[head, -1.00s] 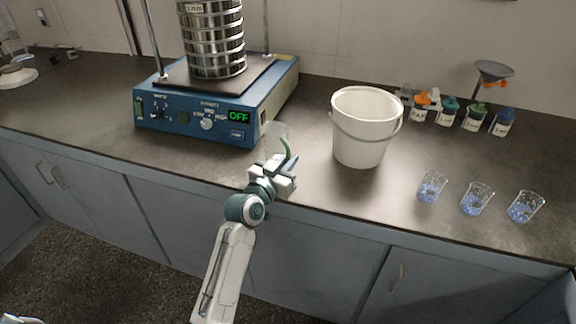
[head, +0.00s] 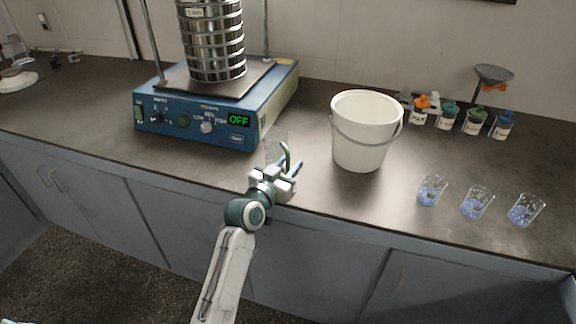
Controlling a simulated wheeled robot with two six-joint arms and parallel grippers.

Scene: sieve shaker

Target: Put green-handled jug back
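The green-handled jug (head: 275,146) is a clear vessel in front of the shaker's right corner, near the counter's front edge. Its green handle faces right and toward my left gripper (head: 291,168). The gripper's fingers are at the handle and seem shut on it, though they are small here and partly hide it. The jug looks about upright; whether its base touches the counter is hard to tell. My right gripper is not in view.
A blue sieve shaker (head: 220,121) reading OFF carries a steel sieve stack (head: 214,45). A white bucket (head: 364,135) stands right of the jug. Three beakers (head: 476,203) with blue contents stand at the right. Several capped jars (head: 447,115) and a funnel (head: 494,75) are behind them.

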